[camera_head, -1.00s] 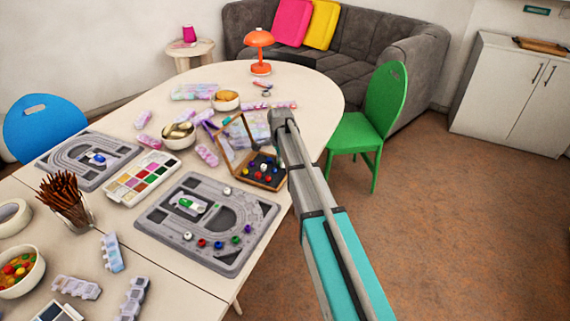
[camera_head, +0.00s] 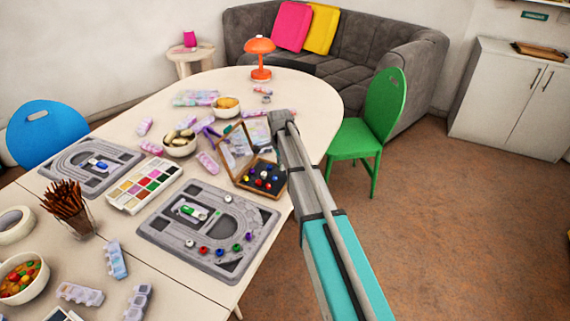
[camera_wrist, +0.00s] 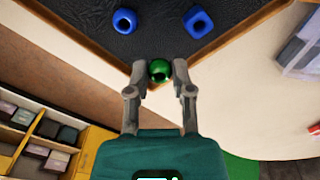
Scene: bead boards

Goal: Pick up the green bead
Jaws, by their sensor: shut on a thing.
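In the wrist view the green bead (camera_wrist: 159,71) sits between the two fingertips of my gripper (camera_wrist: 159,74), which is shut on it. The bead is over the corner of the wooden bead box's rim (camera_wrist: 213,50). A round blue bead (camera_wrist: 124,21) and a squarish blue bead (camera_wrist: 197,22) lie on the box's dark floor. In the head view the open wooden box (camera_head: 240,180) stands near the table's right edge, with several beads in it. My arm hides the fingertips and the held bead there.
A grey bead board (camera_head: 160,238) with several beads lies left of the box. A paint palette (camera_head: 143,184), bowl (camera_head: 180,146) and lilac pieces (camera_head: 207,163) crowd the table. A green chair (camera_head: 383,110) stands right of my arm.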

